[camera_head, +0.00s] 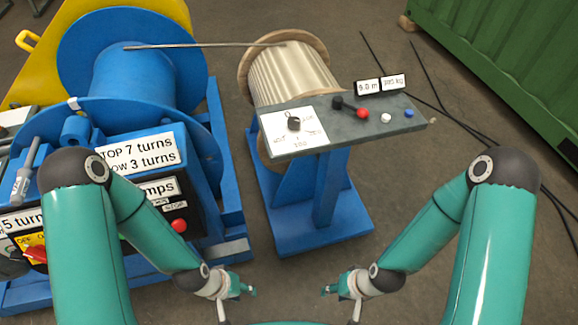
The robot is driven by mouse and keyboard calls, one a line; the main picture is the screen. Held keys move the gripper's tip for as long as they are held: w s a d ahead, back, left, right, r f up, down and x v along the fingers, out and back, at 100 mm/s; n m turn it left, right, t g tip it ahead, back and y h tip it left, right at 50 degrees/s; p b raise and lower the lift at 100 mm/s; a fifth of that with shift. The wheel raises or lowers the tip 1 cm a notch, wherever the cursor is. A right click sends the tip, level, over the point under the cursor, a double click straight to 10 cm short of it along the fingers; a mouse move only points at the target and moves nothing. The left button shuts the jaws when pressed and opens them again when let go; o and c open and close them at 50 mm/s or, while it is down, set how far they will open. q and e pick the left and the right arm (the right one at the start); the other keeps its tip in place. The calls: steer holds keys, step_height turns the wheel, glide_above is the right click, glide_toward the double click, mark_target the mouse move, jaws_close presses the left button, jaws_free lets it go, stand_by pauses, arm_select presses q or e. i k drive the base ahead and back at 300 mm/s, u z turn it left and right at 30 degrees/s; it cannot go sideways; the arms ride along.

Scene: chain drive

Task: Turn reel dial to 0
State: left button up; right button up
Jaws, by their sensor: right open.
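The reel dial (293,123) is a small black knob on a white label plate at the left of a grey control panel (345,127). A "0" shows above the knob and other markings lie around it. I cannot tell exactly where the knob points. The panel stands on a blue stand (317,215) in front of a reel wound with pale line (290,75). My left gripper (250,291) is low in the view, below the stand and clear of the dial; its jaw opening is too small to tell. My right gripper (325,291) is open and empty, also well below the panel.
A large blue drum (130,80) stands left, a green container (510,60) right. Cables cross the right floor.

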mark_target(294, 123)
steer(key=u, duration=0.05)
steer(key=k, duration=0.2)
steer(key=z, duration=0.45)
steer(key=i, duration=0.55)
steer(key=u, duration=1.55)
steer(key=k, duration=0.25)
steer(key=z, duration=0.1)
steer(key=i, duration=0.5)
